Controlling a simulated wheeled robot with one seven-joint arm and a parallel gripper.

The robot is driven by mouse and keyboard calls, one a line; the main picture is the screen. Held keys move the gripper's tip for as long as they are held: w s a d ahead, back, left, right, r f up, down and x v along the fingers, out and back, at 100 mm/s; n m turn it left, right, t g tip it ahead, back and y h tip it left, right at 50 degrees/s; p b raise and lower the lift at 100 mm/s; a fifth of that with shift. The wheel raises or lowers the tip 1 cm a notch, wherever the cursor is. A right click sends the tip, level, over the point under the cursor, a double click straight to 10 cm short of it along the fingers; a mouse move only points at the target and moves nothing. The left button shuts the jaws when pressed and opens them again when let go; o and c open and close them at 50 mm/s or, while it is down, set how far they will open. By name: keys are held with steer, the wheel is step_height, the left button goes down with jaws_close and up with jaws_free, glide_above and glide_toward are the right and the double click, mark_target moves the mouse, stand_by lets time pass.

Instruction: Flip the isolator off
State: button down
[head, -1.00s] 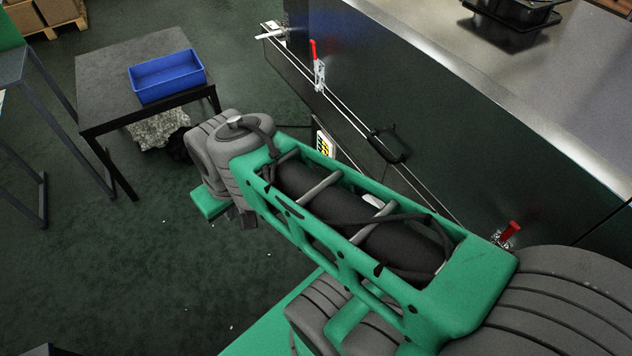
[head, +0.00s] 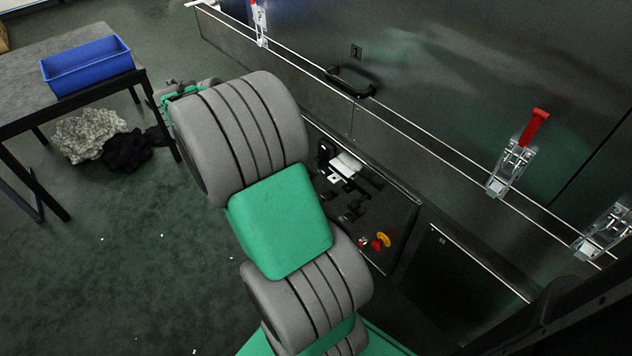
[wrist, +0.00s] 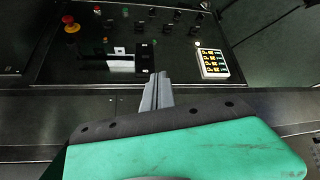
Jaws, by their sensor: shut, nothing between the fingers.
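A dark control panel (wrist: 50,62) fills the upper part of the wrist view. It carries a red mushroom knob on a yellow base (wrist: 70,24) at the left and a white-and-black switch unit (wrist: 120,57) near the middle. A black block (wrist: 145,60) stands beside that unit. I cannot tell for certain which fitting is the isolator. My gripper (wrist: 160,78) is shut and empty, its fingertips just below the black block in the picture; contact cannot be told. In the head view the panel (head: 400,222) shows right of my arm, which hides my fingers and part of the panel.
Several small black knobs (wrist: 166,29) and a yellow-marked label block (wrist: 213,64) sit on the panel. Metal latches with red handles (head: 515,160) and a black door handle (head: 350,82) line the dryer wall. A table (head: 25,98) with a blue bin (head: 88,68) stands left.

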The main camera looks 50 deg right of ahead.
mark_target(320, 159)
steer(key=s+d+f+m+g+h+b, duration=0.1)
steer(key=s+d+f+m+g+b, duration=0.1)
steer(key=d+f, duration=0.6)
steer(key=shift+s+f+m+h+b, duration=0.35)
steer(key=shift+m+b, duration=0.35)
steer(key=shift+m, duration=0.3)
steer(key=b+x, duration=0.3)
steer(key=x, duration=0.6)
steer(key=shift+s+f, duration=0.1)
steer(key=shift+f, duration=0.05)
steer(key=shift+d+f+b, duration=0.15)
steer(key=shift+d+b, duration=0.15)
steer(key=shift+d, duration=0.05)
steer(key=shift+s+f+h, duration=0.1)
steer(key=shift+f+h, duration=0.05)
steer(key=shift+h, duration=0.1)
